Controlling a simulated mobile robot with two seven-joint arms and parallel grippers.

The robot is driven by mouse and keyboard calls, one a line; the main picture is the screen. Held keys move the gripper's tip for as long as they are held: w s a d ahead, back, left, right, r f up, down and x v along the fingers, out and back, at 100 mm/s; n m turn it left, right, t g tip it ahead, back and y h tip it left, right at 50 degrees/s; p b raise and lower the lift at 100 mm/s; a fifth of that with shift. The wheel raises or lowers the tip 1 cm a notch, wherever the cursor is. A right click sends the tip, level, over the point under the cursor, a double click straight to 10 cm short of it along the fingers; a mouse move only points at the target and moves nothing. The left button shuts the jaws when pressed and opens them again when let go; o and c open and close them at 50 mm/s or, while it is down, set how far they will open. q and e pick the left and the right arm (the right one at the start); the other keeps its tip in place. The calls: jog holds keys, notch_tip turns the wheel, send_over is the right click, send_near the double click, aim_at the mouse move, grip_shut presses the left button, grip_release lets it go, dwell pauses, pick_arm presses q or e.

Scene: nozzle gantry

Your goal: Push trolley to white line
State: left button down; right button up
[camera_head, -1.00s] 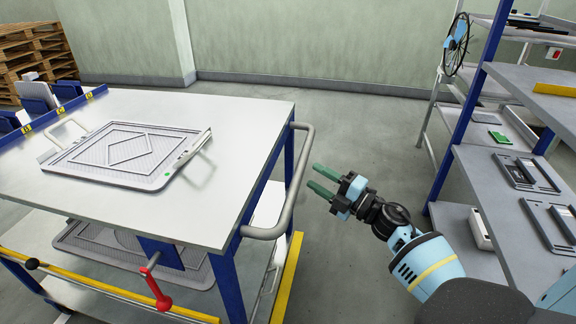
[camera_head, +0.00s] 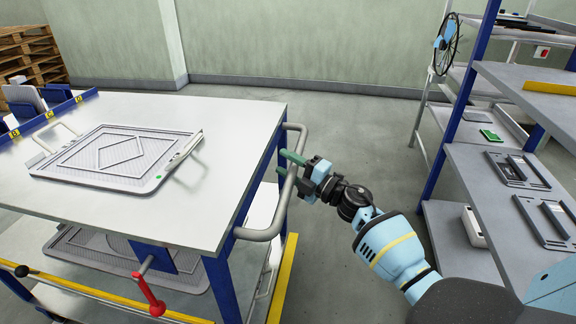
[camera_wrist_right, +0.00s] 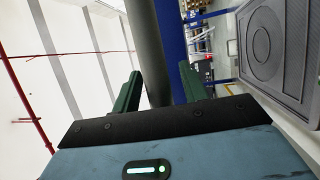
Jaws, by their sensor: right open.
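The trolley (camera_head: 215,112) has a white-grey top, blue legs and a lower shelf, and stands at the left in the head view. Its grey handle (camera_head: 271,231) runs along the right end. My right gripper (camera_head: 284,163) is at the handle with green fingers open, one on each side of the bar. The right wrist view shows the grey handle bar (camera_wrist_right: 146,40) between the two fingers (camera_wrist_right: 160,88), not clamped. A grey tray (camera_head: 80,180) with a diamond pattern lies on the top. My left gripper is not in view. I cannot make out the white line for certain.
A shelf rack (camera_head: 490,190) with blue posts stands at the right, holding grey frames and a green board. Wooden pallets (camera_head: 30,50) are at the back left. A red-knobbed lever (camera_head: 150,298) sticks out at the trolley's front. Grey floor lies open between trolley and rack.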

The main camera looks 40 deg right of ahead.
jog(key=shift+c, duration=0.2)
grip_shut()
jog(key=shift+a, duration=0.1)
